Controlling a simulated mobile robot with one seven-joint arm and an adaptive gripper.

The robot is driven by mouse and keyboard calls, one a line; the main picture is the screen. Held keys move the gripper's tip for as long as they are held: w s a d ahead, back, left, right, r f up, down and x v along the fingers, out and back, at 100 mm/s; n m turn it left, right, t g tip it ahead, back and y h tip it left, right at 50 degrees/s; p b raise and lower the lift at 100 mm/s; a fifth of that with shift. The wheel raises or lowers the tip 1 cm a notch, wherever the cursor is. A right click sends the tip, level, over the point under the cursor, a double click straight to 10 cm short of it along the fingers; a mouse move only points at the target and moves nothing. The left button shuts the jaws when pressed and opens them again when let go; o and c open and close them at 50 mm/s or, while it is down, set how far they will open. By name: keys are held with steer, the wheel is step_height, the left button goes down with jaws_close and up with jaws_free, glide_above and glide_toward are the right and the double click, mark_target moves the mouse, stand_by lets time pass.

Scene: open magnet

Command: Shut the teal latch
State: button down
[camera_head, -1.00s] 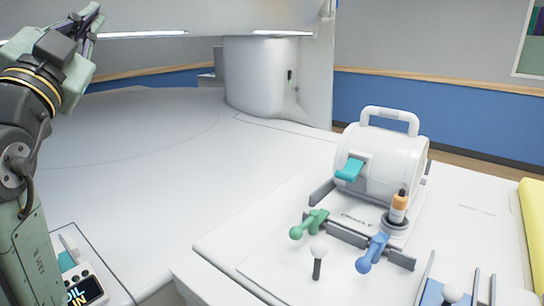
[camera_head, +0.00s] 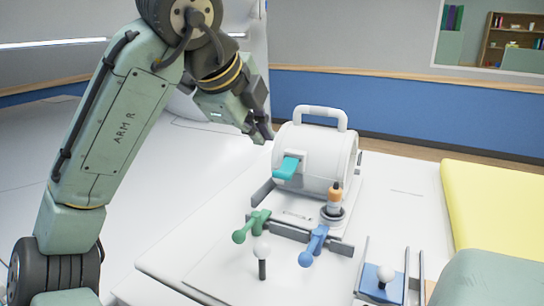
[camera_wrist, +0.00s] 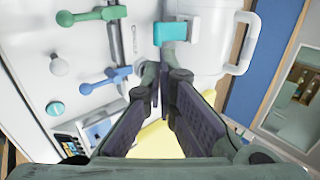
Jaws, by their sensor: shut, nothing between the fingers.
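The teal latch (camera_head: 287,168) sticks out from the front of the white drum-shaped canister (camera_head: 325,158), which has a handle on top. The latch also shows in the wrist view (camera_wrist: 171,33), just beyond my fingertips. My gripper (camera_head: 264,136) is up and to the left of the latch in the head view, apart from it. In the wrist view my gripper (camera_wrist: 163,78) has its fingers together with nothing held. The canister sits on a cradle with a green lever (camera_head: 252,226) and a blue lever (camera_head: 313,245).
A white-knobbed post (camera_head: 262,255) and a blue slider block (camera_head: 378,285) are nearer on the white table. A yellow pad (camera_head: 500,205) lies to the right.

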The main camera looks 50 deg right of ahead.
mark_target(281, 173)
steer(key=p+x, duration=0.2)
steer(key=x, duration=1.1)
steer(key=shift+d+f, duration=0.25)
steer(key=shift+w+f, duration=0.15)
